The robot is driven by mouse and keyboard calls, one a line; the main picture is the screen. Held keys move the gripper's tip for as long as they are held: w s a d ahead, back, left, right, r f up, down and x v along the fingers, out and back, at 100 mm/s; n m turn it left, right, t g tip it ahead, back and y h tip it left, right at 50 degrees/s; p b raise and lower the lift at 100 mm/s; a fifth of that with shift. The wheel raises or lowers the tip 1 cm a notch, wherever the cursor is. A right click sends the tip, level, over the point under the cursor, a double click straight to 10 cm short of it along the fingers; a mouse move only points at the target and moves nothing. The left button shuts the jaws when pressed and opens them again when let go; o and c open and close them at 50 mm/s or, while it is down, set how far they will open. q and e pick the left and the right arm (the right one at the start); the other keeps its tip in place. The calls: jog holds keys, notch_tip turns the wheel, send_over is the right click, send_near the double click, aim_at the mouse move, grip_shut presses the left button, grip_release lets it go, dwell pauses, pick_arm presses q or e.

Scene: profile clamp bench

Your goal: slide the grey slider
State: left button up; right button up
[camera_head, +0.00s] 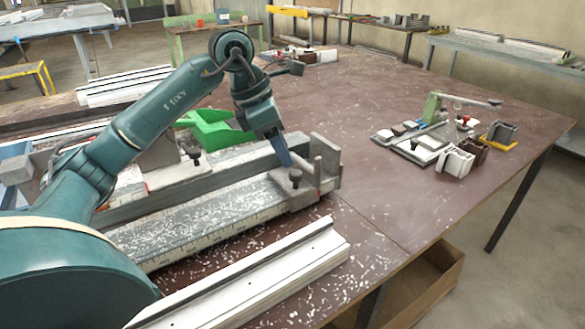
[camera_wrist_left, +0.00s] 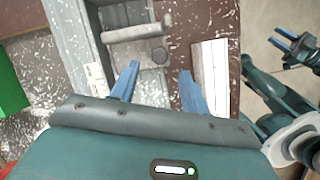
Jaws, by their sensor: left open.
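My left gripper (camera_head: 284,160) points down just above and beside the knob. In the left wrist view my left gripper (camera_wrist_left: 158,88) is open and empty, its two blue fingers apart.
A white profile (camera_head: 250,277) lies along the front of the brown table (camera_head: 380,215). A green part (camera_head: 212,130) stands behind the rail. A small fixture with a green clamp (camera_head: 433,108) and several blocks stands at the right. The table between is mostly clear, with scattered chips.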

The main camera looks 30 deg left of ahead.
aim_at(295, 172)
pick_arm(q)
jog(key=x, duration=0.6)
jog(key=shift+c, duration=0.3)
grip_shut()
